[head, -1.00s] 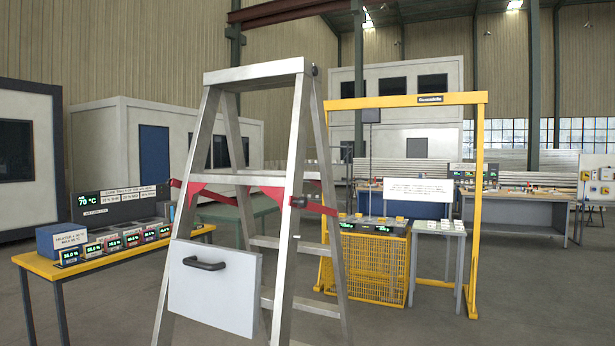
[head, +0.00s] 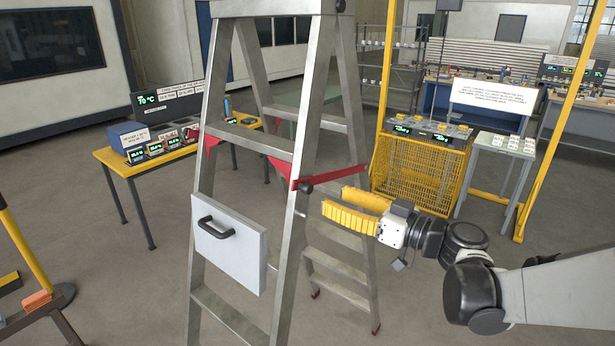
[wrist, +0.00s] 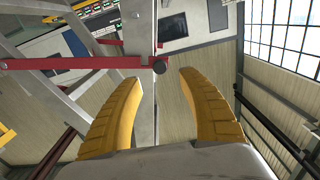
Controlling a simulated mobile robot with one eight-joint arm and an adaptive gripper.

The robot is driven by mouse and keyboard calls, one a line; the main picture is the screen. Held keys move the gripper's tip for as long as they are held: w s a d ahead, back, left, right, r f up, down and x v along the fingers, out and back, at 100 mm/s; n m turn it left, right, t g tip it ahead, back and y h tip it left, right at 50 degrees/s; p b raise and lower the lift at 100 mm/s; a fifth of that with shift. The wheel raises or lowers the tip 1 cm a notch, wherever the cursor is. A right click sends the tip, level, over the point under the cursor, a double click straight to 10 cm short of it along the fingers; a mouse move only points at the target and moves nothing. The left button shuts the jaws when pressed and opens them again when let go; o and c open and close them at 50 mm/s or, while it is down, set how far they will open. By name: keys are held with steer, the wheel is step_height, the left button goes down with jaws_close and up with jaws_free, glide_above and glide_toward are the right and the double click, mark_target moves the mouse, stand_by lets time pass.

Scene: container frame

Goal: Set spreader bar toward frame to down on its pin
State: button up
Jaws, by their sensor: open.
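The stepladder (head: 312,120) stands open, with a white handled panel (head: 230,243) on its front. A red spreader bar (head: 340,176) spans its near front and rear legs; a dark round knob (head: 305,188) shows at its front end. In the wrist view the red bar (wrist: 85,62) comes in from the left and ends near the knob (wrist: 159,67) on the leg. My gripper (head: 334,199) is open and empty, its yellow fingers pointing at the ladder just right of the knob. In the wrist view my gripper (wrist: 155,79) has the knob just beyond its fingertips. Contact cannot be told.
A yellow table (head: 110,160) with displays stands left, behind the ladder. A yellow gantry frame (head: 545,150) with a yellow mesh cage (head: 415,170) and a small grey table (head: 490,165) stand behind right. A yellow post and wooden bench (head: 35,310) are at lower left.

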mark_target(310, 190)
steer(key=p+x, duration=0.1)
steer(key=x, duration=0.8)
jaws_close()
steer(key=shift+f, duration=0.1)
